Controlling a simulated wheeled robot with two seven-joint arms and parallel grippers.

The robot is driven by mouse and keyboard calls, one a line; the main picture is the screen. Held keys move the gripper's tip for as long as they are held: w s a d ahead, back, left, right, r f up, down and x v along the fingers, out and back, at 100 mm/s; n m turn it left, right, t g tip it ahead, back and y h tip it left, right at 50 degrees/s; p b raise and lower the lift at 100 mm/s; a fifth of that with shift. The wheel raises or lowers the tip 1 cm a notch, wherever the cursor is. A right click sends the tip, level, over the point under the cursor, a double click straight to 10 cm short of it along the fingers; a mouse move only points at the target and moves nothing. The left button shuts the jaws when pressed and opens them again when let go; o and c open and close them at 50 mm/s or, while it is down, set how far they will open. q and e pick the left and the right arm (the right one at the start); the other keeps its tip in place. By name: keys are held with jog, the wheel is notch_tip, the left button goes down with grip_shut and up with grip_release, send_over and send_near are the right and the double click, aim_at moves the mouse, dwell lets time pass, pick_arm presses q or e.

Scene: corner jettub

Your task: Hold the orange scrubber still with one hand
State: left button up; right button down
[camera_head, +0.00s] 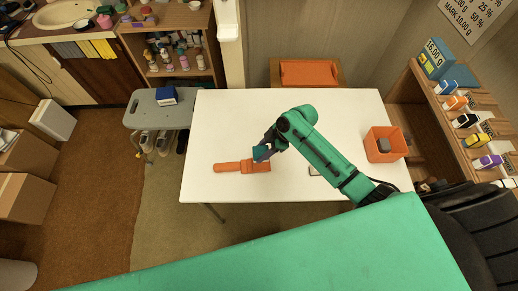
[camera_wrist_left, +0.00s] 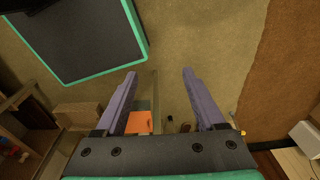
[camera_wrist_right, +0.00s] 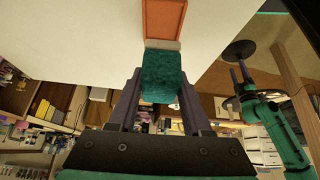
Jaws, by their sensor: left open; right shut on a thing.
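The orange scrubber (camera_head: 232,167) lies on the white table (camera_head: 215,120), its narrow handle to the left and its wider end to the right. My right gripper (camera_head: 264,150) is low over that wider end. In the right wrist view it is shut on a fuzzy teal block (camera_wrist_right: 161,78). An orange piece (camera_wrist_right: 165,18) with a pale strip lies right beyond the block. I cannot tell whether the block is joined to the scrubber. My left gripper (camera_wrist_left: 160,85) is open and empty in the left wrist view, over the floor, and does not show in the head view.
An orange bin (camera_head: 385,145) with a grey item stands at the table's right end. An orange tray (camera_head: 309,73) lies beyond the back edge. A grey stool (camera_head: 160,107) stands to the left. The table's left and back parts are clear.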

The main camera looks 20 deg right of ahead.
pick_arm(q)
notch_tip(320, 180, down, 5)
jog(key=b, duration=0.4)
pick_arm(e)
notch_tip(320, 180, down, 5)
jog(key=shift+r, duration=0.1)
jog(key=r+p, duration=0.3)
jog(key=p, duration=0.1)
jog(key=shift+w+r, duration=0.25)
jog(key=shift+r, duration=0.15)
jog(key=shift+s+r+p, duration=0.2)
jog(key=shift+r+p, duration=0.25)
jog(key=shift+p, duration=0.05)
pick_arm(q)
notch_tip(320, 180, up, 5)
jog(key=shift+d+f, duration=0.1)
jog(key=shift+d, duration=0.05)
pick_arm(e)
jog(key=shift+f, duration=0.1)
